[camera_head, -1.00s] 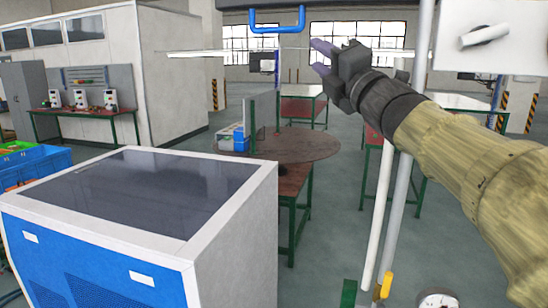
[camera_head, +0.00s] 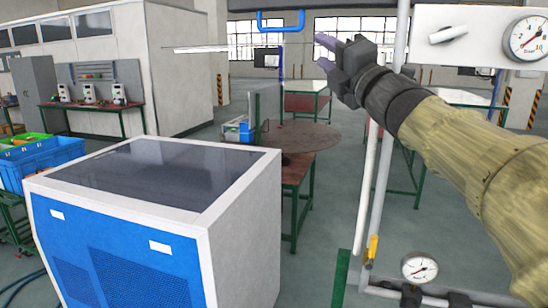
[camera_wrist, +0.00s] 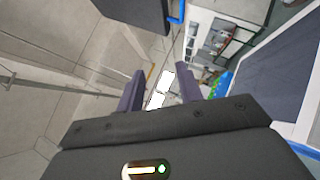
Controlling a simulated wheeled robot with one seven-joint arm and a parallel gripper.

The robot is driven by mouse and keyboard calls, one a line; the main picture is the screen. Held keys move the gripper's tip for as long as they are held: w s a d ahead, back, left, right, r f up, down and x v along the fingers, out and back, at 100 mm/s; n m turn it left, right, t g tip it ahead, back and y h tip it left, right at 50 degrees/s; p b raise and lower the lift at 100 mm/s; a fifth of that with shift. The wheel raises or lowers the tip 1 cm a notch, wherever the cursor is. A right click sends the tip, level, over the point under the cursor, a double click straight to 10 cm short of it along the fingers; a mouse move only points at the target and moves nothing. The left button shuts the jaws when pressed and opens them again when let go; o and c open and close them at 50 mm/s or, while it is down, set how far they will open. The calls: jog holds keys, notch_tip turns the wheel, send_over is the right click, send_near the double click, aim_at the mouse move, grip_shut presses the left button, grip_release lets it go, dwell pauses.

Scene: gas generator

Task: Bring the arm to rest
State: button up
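My gripper (camera_head: 325,50) is at the end of my arm, raised in the upper right of the head view and pointing left. Its two purple fingers are apart with nothing between them. The wrist view also shows my gripper (camera_wrist: 160,90), with its fingers spread and an empty gap. It is in free air and touches nothing that I can see.
A white and blue cabinet (camera_head: 165,230) stands at the front left. A gauge panel (camera_head: 475,35) and pipes (camera_head: 372,190) are close to my arm at right. Blue crates (camera_head: 45,160) are at far left.

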jog(key=w+d+f+m+g+h, duration=0.15)
jog(key=f+m+h, duration=0.35)
jog(key=f, duration=0.5)
jog(key=s+d+f+m+g+h, duration=0.1)
jog(key=d+f+m+g+h, duration=0.15)
jog(key=f+m, duration=0.6)
jog(key=w+d+f+m+g+h, duration=0.1)
jog(key=d+f+m+g+h, duration=0.3)
jog(key=f, duration=0.8)
jog(key=s+a+f+m+g+p, duration=0.1)
jog(key=s+f+m+g, duration=0.8)
jog(key=s+f, duration=1.3)
notch_tip(320, 180, down, 3)
jog(key=shift+a+r+m, duration=0.1)
jog(key=shift+a+m, duration=0.55)
jog(key=shift+m, duration=0.6)
jog(key=shift+s, duration=0.1)
